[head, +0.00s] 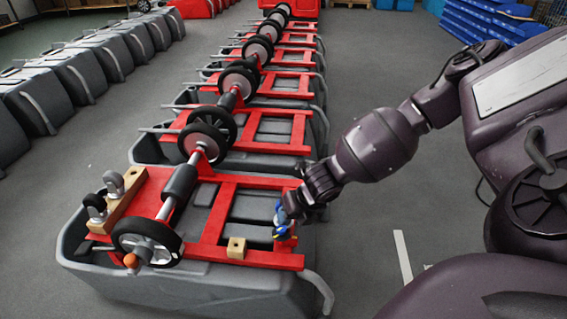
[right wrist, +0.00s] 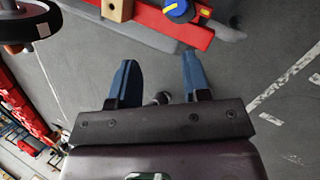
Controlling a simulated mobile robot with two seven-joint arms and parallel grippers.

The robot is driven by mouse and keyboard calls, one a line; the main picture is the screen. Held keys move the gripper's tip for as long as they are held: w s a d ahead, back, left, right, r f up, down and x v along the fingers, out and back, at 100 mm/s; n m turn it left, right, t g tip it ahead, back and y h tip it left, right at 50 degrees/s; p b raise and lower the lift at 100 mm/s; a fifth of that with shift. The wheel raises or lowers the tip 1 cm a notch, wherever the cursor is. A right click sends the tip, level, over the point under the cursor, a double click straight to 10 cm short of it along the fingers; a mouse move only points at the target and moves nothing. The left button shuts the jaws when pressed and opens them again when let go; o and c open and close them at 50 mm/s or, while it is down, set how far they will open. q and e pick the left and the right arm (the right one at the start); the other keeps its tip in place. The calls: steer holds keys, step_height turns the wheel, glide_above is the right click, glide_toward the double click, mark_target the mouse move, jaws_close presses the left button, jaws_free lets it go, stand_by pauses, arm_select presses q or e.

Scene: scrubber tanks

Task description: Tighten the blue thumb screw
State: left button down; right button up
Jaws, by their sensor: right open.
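The blue thumb screw (right wrist: 178,10), with a yellow mark on it, sits on the red frame at the top edge of the right wrist view, partly cut off. In the head view the blue and yellow thumb screw (head: 282,233) is at the right front of the nearest tank's red frame, partly covered by my gripper. My right gripper (right wrist: 158,68) is open, its two blue fingers apart with nothing between them. In the head view my right gripper (head: 284,212) is close to the screw; contact cannot be made out. My left gripper is not in view.
A small wooden block (head: 236,248) sits on the red frame (head: 262,260) left of the screw. A wooden piece with two casters (head: 118,200) and a wheel (head: 147,242) are further left. More grey tanks (head: 250,125) stand behind. Grey floor is clear to the right.

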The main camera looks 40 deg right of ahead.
mark_target(283, 229)
steer(key=w+f+n+b, duration=0.1)
steer(key=f+n, duration=0.1)
steer(key=f, duration=0.1)
steer(key=w+f+n+b, duration=0.1)
steer(key=f+n, duration=0.1)
steer(key=f, duration=0.1)
steer(key=w+d+f+n+h+b, duration=0.1)
steer(key=f+n, duration=0.1)
steer(key=f, duration=0.1)
steer(key=shift+w+d+f+b, duration=0.1)
steer(key=shift+f+b, duration=0.1)
steer(key=shift+b, duration=0.1)
steer(key=shift+w+f, duration=0.3)
steer(key=shift+f, duration=0.1)
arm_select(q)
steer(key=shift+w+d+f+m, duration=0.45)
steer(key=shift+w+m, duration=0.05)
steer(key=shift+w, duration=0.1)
arm_select(e)
steer(key=shift+w, duration=0.1)
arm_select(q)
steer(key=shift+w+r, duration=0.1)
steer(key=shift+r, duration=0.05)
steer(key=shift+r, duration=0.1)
arm_select(e)
steer(key=c, duration=0.7)
